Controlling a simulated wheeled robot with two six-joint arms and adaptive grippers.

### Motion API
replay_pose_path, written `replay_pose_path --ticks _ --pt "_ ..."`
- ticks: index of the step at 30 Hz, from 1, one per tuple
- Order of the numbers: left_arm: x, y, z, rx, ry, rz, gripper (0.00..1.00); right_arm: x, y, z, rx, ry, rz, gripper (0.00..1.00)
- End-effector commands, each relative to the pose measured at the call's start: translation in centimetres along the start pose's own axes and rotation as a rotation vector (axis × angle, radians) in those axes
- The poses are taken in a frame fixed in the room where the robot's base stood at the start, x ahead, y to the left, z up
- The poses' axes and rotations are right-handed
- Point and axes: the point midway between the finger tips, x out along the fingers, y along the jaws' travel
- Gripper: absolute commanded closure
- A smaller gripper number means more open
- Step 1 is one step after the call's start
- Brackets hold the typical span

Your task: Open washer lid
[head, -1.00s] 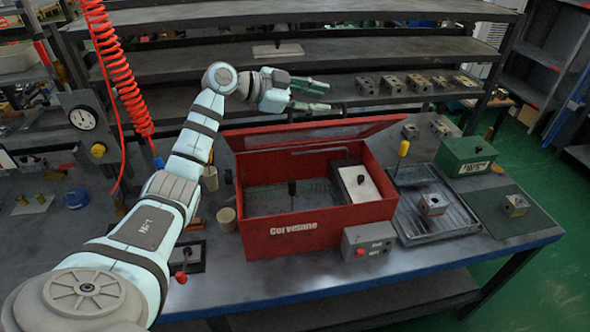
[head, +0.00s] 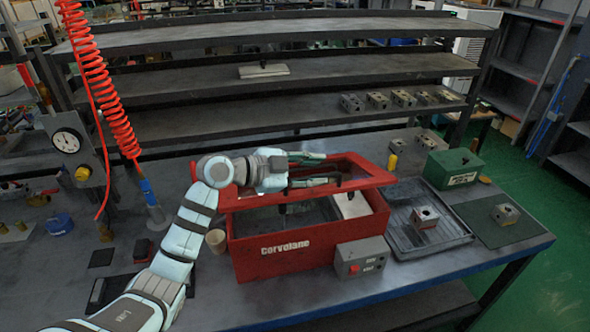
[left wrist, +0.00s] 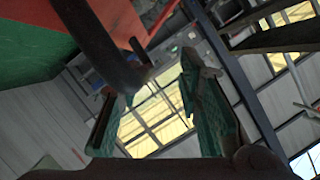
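The washer is a red box (head: 300,252) lettered "Corvelane" on the table in the head view. In the left wrist view the gripper's green-padded fingers (left wrist: 150,95) are apart. A dark bar (left wrist: 95,40) beside a red surface comes down close to one finger; I cannot tell whether they touch. My right gripper is out of view.
A grey control box (head: 362,260) with a red button stands before the washer. Right of it are a grey tray (head: 450,228) with a metal block and a green box (head: 455,170). A red coiled hose (head: 105,85) hangs at left. Shelves (head: 270,120) rise behind.

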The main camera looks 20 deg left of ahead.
Motion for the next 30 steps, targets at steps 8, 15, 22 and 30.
replay_pose_path --ticks 8,15,22,30 --pt "-2.9 0.0 0.0 0.003 -0.004 -0.001 0.7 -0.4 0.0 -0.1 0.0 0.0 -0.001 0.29" --pt "-5.4 0.1 0.0 0.004 -0.004 0.0 0.7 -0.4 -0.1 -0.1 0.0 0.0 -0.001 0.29" --pt "-7.7 0.2 0.1 0.003 -0.004 0.001 0.7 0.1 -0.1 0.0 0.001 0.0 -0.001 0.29" --pt "-10.5 0.4 0.2 0.003 -0.005 0.002 0.7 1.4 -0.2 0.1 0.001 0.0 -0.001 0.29"
